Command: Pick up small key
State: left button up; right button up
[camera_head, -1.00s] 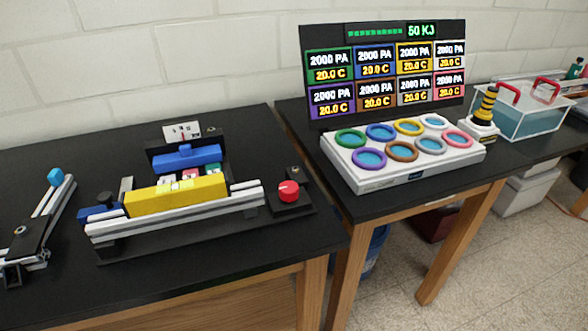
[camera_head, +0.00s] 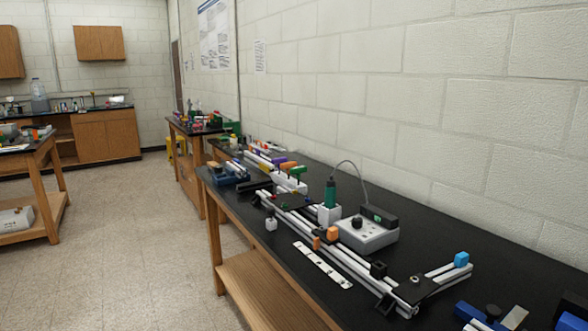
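I cannot make out a small key in the head view. Several small parts with purple, orange and green tops (camera_head: 289,168) stand on the black bench, too small to identify. Aluminium extrusion rails (camera_head: 345,258) run along the bench. A flat white strip with dark marks (camera_head: 322,265) lies in front of them. Neither of my grippers is in view.
The bench (camera_head: 455,225) is bare toward the wall. Open floor (camera_head: 130,245) lies left.

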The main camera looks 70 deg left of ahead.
aim_at(274, 160)
jog(key=u, duration=2.45)
jog(key=i+j+z, duration=0.15)
jog(key=z, duration=0.9)
jog(key=i+j+z, duration=0.2)
jog(key=j+z, duration=0.15)
jog(key=j, duration=0.4)
jog(key=i+j+z, duration=0.1)
jog(key=j+z, duration=0.25)
jog(key=j, duration=0.45)
jog(key=j+z, duration=0.35)
jog(key=j, duration=0.45)
